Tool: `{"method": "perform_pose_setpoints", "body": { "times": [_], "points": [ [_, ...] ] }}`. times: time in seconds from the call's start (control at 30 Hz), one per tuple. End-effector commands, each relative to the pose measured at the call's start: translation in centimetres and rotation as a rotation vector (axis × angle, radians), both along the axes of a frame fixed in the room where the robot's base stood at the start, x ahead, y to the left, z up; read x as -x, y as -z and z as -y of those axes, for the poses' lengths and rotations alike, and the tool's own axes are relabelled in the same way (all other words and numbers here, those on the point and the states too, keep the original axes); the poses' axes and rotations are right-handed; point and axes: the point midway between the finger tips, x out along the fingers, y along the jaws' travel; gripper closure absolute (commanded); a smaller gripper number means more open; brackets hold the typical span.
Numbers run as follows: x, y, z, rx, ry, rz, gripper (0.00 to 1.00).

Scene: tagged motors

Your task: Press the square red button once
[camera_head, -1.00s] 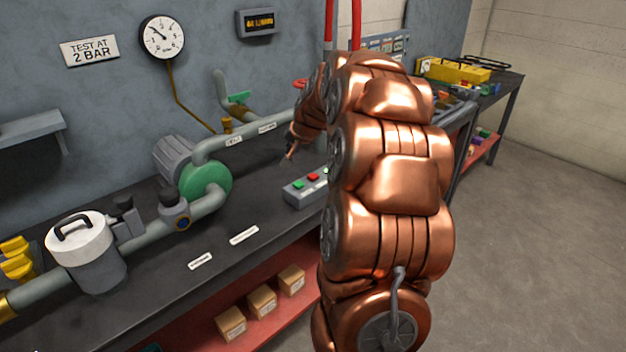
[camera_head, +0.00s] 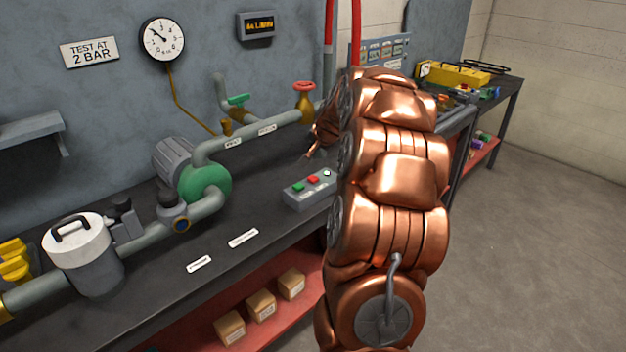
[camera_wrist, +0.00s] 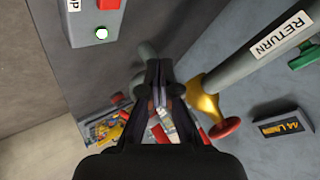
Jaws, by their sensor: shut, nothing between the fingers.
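The square red button (camera_head: 314,179) sits on the grey control box (camera_head: 309,190) on the bench, between a green button (camera_head: 298,187) and a small white lamp or button (camera_head: 327,173). In the wrist view the red button (camera_wrist: 108,4) is cut by the top edge, with the white round one (camera_wrist: 101,33) below it. My gripper (camera_head: 309,155) is above and behind the box, apart from it, and partly hidden by my copper arm. In the wrist view my gripper (camera_wrist: 158,65) is shut and empty, with its fingertips right of and below the box.
A red-wheeled valve (camera_head: 304,88) and the return pipe (camera_wrist: 265,60) stand behind my gripper. A green pump (camera_head: 205,182) is left of the box. The dark bench top before the box is clear apart from flat labels (camera_head: 243,238).

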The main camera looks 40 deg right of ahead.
Motion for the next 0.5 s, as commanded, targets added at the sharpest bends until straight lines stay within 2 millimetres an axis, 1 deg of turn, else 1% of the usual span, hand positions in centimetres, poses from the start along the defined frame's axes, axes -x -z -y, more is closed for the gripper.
{"method": "perform_pose_setpoints", "body": {
  "times": [0.03, 0.5],
  "points": [
    [0.0, 0.7, 0.0, -0.001, -0.001, -0.001, 1.0],
    [0.0, 6.2, -0.1, -0.001, -0.001, -0.002, 1.0]
  ]
}}
